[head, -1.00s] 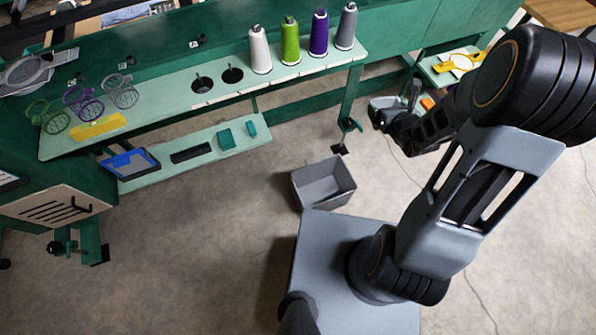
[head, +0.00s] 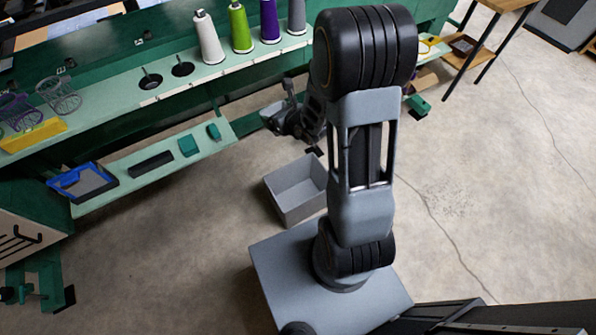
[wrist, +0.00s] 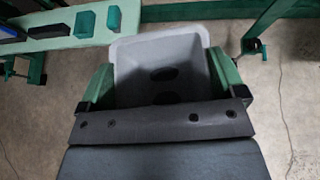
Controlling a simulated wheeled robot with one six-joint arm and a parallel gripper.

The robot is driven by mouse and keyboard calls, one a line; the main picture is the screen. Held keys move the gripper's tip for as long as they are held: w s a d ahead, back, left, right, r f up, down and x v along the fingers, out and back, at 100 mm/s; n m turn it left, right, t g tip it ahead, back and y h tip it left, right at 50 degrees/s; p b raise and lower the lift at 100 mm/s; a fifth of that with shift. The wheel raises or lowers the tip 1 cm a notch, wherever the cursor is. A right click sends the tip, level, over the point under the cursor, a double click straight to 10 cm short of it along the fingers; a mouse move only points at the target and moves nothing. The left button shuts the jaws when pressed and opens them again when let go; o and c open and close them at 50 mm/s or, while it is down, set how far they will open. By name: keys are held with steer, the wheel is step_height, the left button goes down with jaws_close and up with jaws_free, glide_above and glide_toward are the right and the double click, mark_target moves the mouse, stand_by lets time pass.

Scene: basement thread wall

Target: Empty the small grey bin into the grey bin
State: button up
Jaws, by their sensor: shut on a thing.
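The small grey bin (wrist: 202,55) is between the green fingers of my gripper (wrist: 163,82) in the wrist view. My gripper is shut on it, and its open top and inner walls show. Two dark spots show inside it; I cannot tell whether they are contents or marks. In the head view my gripper (head: 284,118) holds the small bin (head: 272,112) in front of the bench, above and behind the grey bin. The grey bin (head: 298,198) stands open on the floor just beyond my base and looks empty from here.
The green bench (head: 150,90) carries white, green, purple and grey thread cones. Its lower shelf (head: 100,198) holds a blue-edged tray (head: 82,181) and small boxes. A wooden table (head: 490,20) stands at the back right. The floor on the right is clear.

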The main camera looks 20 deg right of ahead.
steer(key=w+d+f+m+t+y+b, duration=0.1)
steer(key=d+f+m+t+y+b, duration=0.1)
steer(key=f+m+b, duration=0.5)
steer(key=w+d+f+m+t+y+b, duration=0.1)
steer(key=d+f+m+t+y+b, duration=0.1)
steer(key=f+m+b, duration=0.6)
steer(key=d+f+m+t+y+b, duration=0.2)
steer(key=d+f+m+y+b, duration=0.2)
steer(key=f+b, duration=1.2)
step_height(320, 180, down, 13)
steer(key=d+m, duration=0.2)
steer(key=m, duration=0.2)
steer(key=shift+w+t, duration=0.3)
steer(key=shift+w, duration=0.1)
steer(key=shift+r, duration=0.15)
